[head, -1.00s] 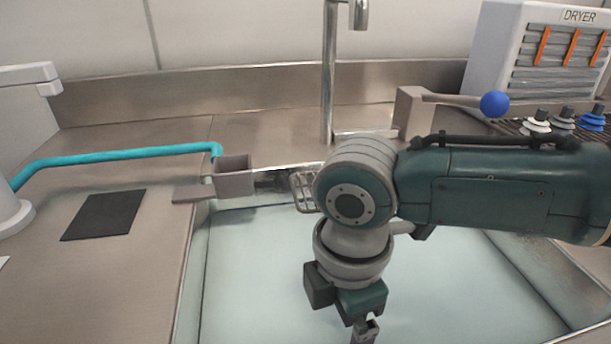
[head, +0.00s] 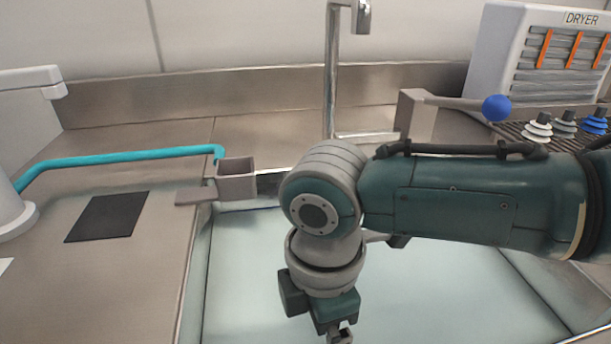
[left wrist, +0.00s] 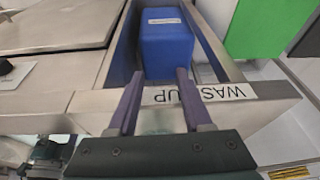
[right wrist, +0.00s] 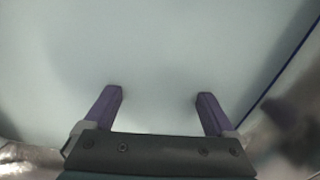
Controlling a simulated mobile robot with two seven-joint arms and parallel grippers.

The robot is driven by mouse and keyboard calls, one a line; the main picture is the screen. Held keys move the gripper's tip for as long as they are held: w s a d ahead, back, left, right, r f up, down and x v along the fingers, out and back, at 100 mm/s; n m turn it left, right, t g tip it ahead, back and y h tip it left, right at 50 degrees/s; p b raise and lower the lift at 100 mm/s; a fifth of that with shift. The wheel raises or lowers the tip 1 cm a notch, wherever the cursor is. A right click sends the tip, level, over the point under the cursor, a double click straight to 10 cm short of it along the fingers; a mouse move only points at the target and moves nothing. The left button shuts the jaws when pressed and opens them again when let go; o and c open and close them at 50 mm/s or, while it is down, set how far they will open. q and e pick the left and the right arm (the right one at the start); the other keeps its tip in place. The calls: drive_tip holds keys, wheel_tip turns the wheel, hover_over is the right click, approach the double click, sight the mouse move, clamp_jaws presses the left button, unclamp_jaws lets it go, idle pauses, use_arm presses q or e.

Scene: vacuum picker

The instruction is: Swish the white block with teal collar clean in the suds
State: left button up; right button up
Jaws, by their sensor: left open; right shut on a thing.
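My right gripper (right wrist: 160,97) points down into the pale suds of the sink (head: 235,290). In the head view (head: 341,336) it is at the bottom edge, only partly in frame. Its fingers stand apart, held on something. The white block with teal collar is not distinguishable; the pale suds fill the space around the fingertips. My left gripper (left wrist: 158,95) is open and empty, seen only in the left wrist view. It hangs by a metal bin edge labelled WASH UP (left wrist: 200,93), in front of a blue block (left wrist: 167,45).
A tap (head: 331,80) and a blue-knobbed lever (head: 496,108) stand behind the sink. The dryer (head: 545,60) and several bellows cups (head: 538,130) are at the back right. A teal pipe (head: 120,157), small grey box (head: 237,180) and black mat (head: 107,217) are left.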

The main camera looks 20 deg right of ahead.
drive_tip(key=d, duration=0.1)
drive_tip(key=d+p, duration=0.1)
drive_tip(key=shift+s+d+r, duration=0.15)
drive_tip(key=shift+s+d, duration=0.2)
drive_tip(key=shift+s+d+p, duration=0.2)
drive_tip(key=shift+d+p, duration=0.25)
drive_tip(key=shift+d, duration=0.45)
drive_tip(key=shift+a, duration=0.1)
drive_tip(key=shift+w+a+b, duration=0.25)
drive_tip(key=shift+a, duration=0.7)
drive_tip(key=shift+w+a+b, duration=0.2)
drive_tip(key=shift+w+a, duration=0.05)
drive_tip(key=shift+a, duration=0.75)
drive_tip(key=shift+w+a+b, duration=0.25)
drive_tip(key=shift+a, duration=0.7)
